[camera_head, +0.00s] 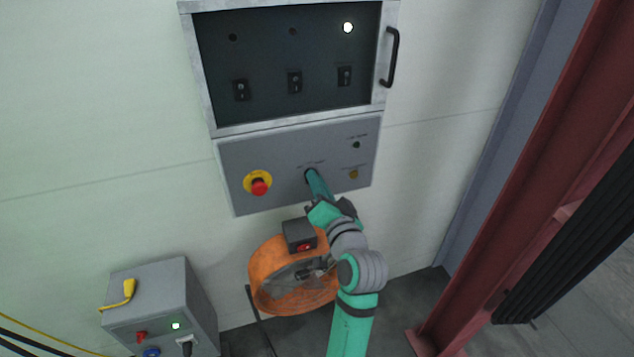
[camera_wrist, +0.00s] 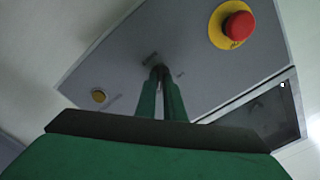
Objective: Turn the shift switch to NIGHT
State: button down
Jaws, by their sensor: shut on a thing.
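The shift switch (camera_head: 309,174) is on the grey control panel (camera_head: 279,151), between the red emergency button and the small yellow button. My gripper (camera_head: 312,177) reaches the panel there, and its fingers are shut on the switch. In the wrist view the two green fingers of my gripper (camera_wrist: 160,72) meet the panel at the switch. The fingers cover most of the switch, so its pointing direction cannot be told. The printed labels around it are too small to read.
A red emergency button (camera_head: 260,186) on a yellow ring is left of the switch; a small yellow button (camera_head: 354,174) is right. Above is a windowed cabinet (camera_head: 292,125) with a black handle (camera_head: 391,58). Below stand an orange fan (camera_head: 264,262) and a grey box (camera_head: 199,300). A red beam (camera_head: 540,180) is at right.

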jog(key=shift+f, duration=0.15)
jog(key=c, duration=1.9)
grip_release()
jog(key=shift+o, duration=0.2)
jog(key=v, duration=1.1)
